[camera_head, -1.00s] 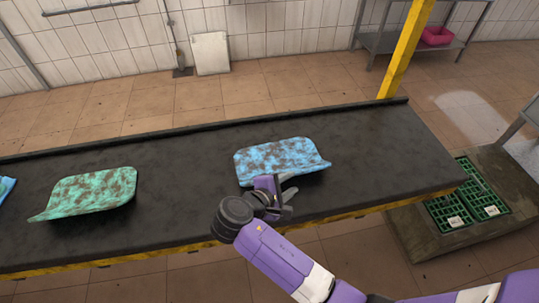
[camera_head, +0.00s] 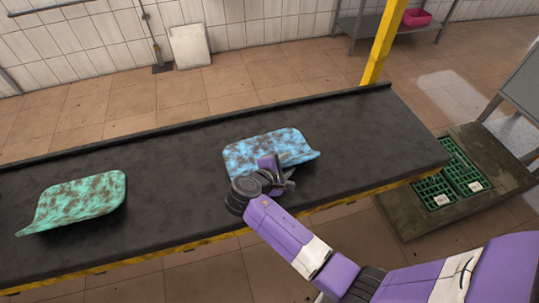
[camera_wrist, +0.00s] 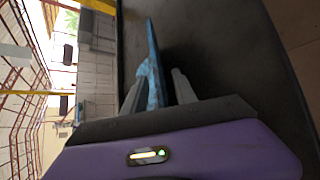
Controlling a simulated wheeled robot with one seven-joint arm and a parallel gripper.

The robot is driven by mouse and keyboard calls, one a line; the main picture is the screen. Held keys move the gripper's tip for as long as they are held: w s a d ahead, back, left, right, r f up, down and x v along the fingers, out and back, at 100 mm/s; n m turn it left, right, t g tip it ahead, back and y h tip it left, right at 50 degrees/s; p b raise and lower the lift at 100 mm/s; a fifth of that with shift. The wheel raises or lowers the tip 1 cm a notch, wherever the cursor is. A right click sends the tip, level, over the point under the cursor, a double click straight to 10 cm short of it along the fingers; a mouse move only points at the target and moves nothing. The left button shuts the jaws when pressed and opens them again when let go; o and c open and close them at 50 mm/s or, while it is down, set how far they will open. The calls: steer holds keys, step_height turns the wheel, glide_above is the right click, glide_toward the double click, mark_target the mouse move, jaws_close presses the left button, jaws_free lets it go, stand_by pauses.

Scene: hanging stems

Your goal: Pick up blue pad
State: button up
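The blue pad (camera_head: 262,147), mottled with brown patches and curled up at its right end, lies on the dark conveyor belt (camera_head: 180,170). My gripper (camera_head: 284,178) is at its near edge and hides part of it. In the wrist view the blue pad (camera_wrist: 153,62) shows edge-on between my two fingers (camera_wrist: 158,88). The fingers stand apart, with a gap visible between the pad and the right finger. The left finger is close to the pad; I cannot tell whether it touches.
A green mottled pad (camera_head: 85,198) lies further left on the belt. A yellow post (camera_head: 385,40) rises behind the belt's right part. Green crates (camera_head: 450,180) stand on a low platform at right. The belt between the pads is clear.

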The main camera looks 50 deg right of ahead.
steer(key=shift+c, duration=0.2)
jaws_close()
steer(key=shift+r, duration=0.1)
step_height(320, 180, up, 20)
stand_by(0.5)
